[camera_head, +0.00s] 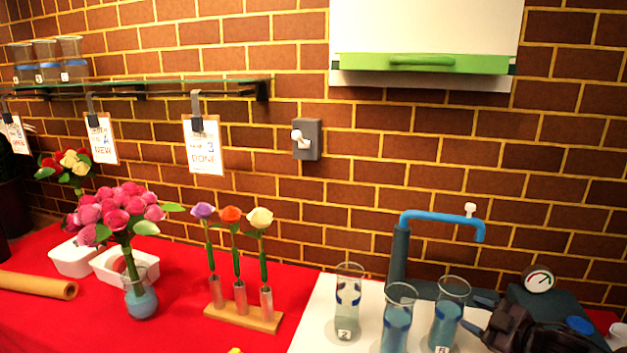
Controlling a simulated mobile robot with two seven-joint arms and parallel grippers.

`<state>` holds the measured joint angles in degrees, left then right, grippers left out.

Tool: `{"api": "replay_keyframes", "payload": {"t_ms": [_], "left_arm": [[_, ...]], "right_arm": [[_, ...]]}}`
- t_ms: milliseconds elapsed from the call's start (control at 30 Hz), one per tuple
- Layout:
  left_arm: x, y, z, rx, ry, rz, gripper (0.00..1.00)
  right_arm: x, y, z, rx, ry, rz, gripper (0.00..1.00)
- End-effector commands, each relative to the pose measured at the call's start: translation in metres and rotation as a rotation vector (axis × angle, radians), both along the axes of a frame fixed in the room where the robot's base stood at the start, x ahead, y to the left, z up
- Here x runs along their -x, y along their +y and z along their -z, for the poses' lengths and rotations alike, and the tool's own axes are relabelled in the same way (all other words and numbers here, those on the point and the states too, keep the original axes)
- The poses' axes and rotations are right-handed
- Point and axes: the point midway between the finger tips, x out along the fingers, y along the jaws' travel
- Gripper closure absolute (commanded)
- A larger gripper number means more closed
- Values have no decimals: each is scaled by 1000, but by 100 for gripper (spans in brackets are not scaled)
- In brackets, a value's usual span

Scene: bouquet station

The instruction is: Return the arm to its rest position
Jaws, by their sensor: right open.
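My right gripper (476,316) is at the lower right, dark and open. Its fingertips are close beside the right-hand glass (447,320), which holds blue liquid and bears a small label. I cannot tell whether they touch it. The rest of my right arm runs off toward the lower right corner. My left gripper is not in view.
More glasses stand on the white surface (312,325), by a blue tap (440,217) and a gauge (538,279). On the red cloth (190,275) are a pink bouquet in a vase (141,302) and a wooden stand (243,317) with three flowers. A shelf (180,86) hangs above.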

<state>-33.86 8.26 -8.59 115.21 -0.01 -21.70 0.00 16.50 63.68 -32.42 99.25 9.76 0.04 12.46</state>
Motion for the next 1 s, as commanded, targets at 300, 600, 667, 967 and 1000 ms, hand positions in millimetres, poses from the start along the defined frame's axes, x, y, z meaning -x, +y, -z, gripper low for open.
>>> {"api": "replay_keyframes", "payload": {"t_ms": [300,600,667,967,1000], "left_arm": [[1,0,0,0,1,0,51],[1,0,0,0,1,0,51],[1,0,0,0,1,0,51],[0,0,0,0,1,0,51],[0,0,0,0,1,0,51]], "right_arm": [[66,64,76,-59,89,147,51],[144,86,127,-202,227,361,51],[162,87,135,-245,258,413,51],[258,87,184,-423,410,660,51],[268,88,190,-434,428,680,51]]}}
